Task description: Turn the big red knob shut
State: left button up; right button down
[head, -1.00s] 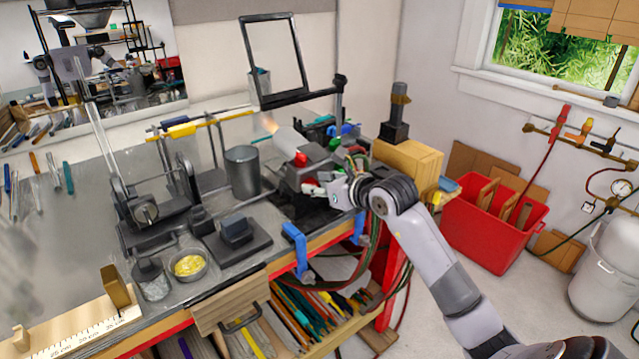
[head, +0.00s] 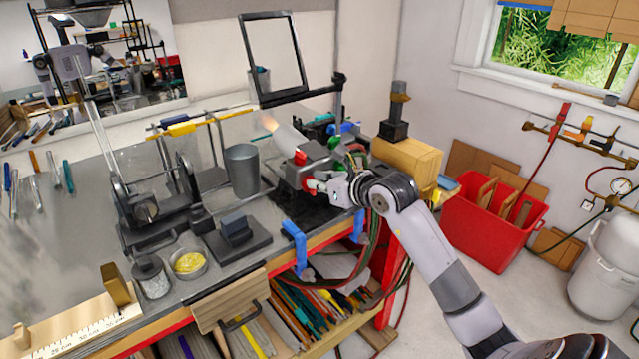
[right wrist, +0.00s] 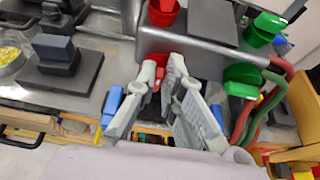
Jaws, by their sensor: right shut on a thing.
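A grey bench torch (head: 322,165) on the workbench has a pale flame (head: 285,135) at its nozzle. One red knob (head: 300,158) is on its upper front. A lower red knob (head: 309,184) is on the side facing my right gripper (head: 320,186). That gripper is shut on the lower red knob, which shows between the fingertips (right wrist: 160,66) in the right wrist view and is partly hidden by them. The upper red knob (right wrist: 163,11) is just above, apart from the fingers. My left gripper is not in view.
Green knobs (right wrist: 243,80) and red and green hoses (right wrist: 262,110) lie right of my right gripper. A metal cup (head: 242,170) and a dark block stand (head: 237,237) are to the left. A blue clamp (head: 295,247) grips the bench edge.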

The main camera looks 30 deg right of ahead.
jog(key=shift+f, duration=0.25)
jog(key=shift+w+d+f+m+t+y+b, duration=0.15)
jog(key=shift+d+f+m+t+y+b, duration=0.35)
jog(key=shift+m+y+b, duration=1.5)
jog(key=shift+w+d+f+m+t+y+b, duration=0.1)
jog(key=shift+d+f+m+t+y+b, duration=0.4)
jog(key=shift+m+y+b, duration=1.45)
jog(key=shift+w+d+f+m+t+y+b, duration=0.15)
jog(key=shift+d+f+m+t+y+b, duration=0.3)
jog(key=shift+m+y+b, duration=1.6)
jog(key=shift+a+f, duration=0.1)
jog(key=c, duration=1.8)
grip_release()
jog(key=shift+c, duration=0.2)
jog(key=shift+o, duration=1)
jog(key=shift+w+a, duration=0.1)
